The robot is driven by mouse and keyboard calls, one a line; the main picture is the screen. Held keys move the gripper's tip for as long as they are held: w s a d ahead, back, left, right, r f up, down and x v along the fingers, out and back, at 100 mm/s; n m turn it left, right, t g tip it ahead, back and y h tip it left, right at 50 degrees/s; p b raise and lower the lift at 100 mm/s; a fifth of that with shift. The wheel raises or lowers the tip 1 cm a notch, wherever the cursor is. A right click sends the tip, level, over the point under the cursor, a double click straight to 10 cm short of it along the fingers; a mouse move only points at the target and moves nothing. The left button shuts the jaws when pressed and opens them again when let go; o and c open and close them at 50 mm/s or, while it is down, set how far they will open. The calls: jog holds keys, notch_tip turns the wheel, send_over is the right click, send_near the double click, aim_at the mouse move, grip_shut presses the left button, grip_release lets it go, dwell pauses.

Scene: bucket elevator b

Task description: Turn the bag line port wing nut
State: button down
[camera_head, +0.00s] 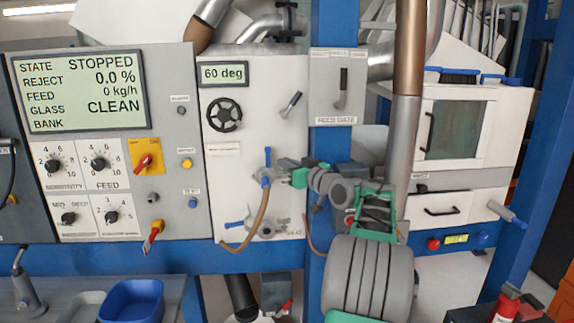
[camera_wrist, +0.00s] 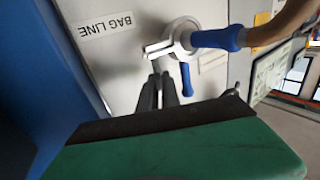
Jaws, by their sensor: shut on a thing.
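The bag line port (camera_wrist: 186,36) is a pale ring fitting on the light panel, beside a label (camera_wrist: 104,22) reading BAG LINE. A blue hose end (camera_wrist: 218,39) and a blue lever (camera_wrist: 186,78) are at it. The wing nut (camera_wrist: 156,48) shows as a small pale metal piece at the ring's near side. My gripper (camera_wrist: 158,78) has its dark fingers closed on the wing nut; their tips partly hide it. In the head view my gripper (camera_head: 282,165) reaches left to the port (camera_head: 266,171), where my fingers cover part of the fitting.
A black handwheel (camera_head: 224,115) and small lever (camera_head: 291,104) are above on the panel. A blue post (camera_head: 325,90) stands close right of the port. The screen (camera_head: 80,92) reads STOPPED.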

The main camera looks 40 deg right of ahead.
jog(key=n+y+p, duration=0.1)
jog(key=y+p, duration=0.1)
jog(key=n+y+p, duration=0.2)
jog(key=shift+d+r+y, duration=0.1)
jog(key=shift+d+y, duration=0.1)
jog(key=shift+y, duration=0.1)
jog(key=c, duration=1.6)
grip_release()
jog(key=shift+o, duration=0.2)
